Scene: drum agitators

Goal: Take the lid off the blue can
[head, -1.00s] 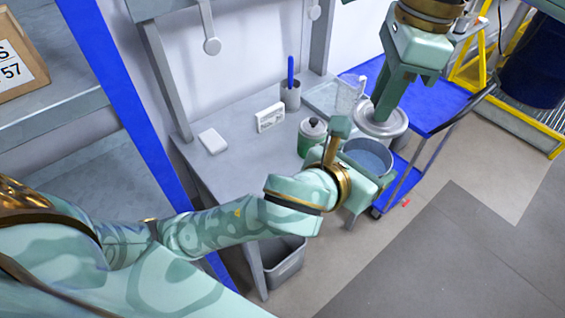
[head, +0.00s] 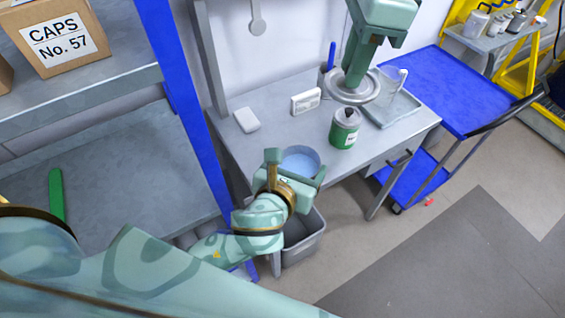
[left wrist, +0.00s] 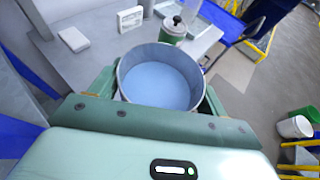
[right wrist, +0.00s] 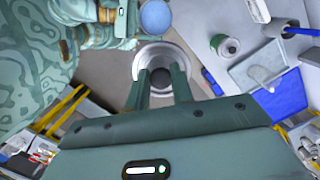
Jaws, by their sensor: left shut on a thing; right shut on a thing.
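The blue can (head: 301,160) is an open grey cylinder with a blue inside, held off the front edge of the table. My left gripper (head: 296,166) is shut on its sides. The can's open top fills the middle of the left wrist view (left wrist: 160,84). The lid (head: 370,91) is a round grey metal disc, apart from the can, up and to its right in the head view. My right gripper (head: 357,78) is shut on the lid's middle; the exact grip is partly hidden. The lid also shows in the right wrist view (right wrist: 147,60).
A green can (head: 345,128) stands on the grey table (head: 262,150), near the lid in the picture. A white box (head: 306,101), a white block (head: 247,120) and a clear tray (head: 396,112) are also there. A blue cart (head: 440,85) stands right; a grey bin (head: 305,240) is below.

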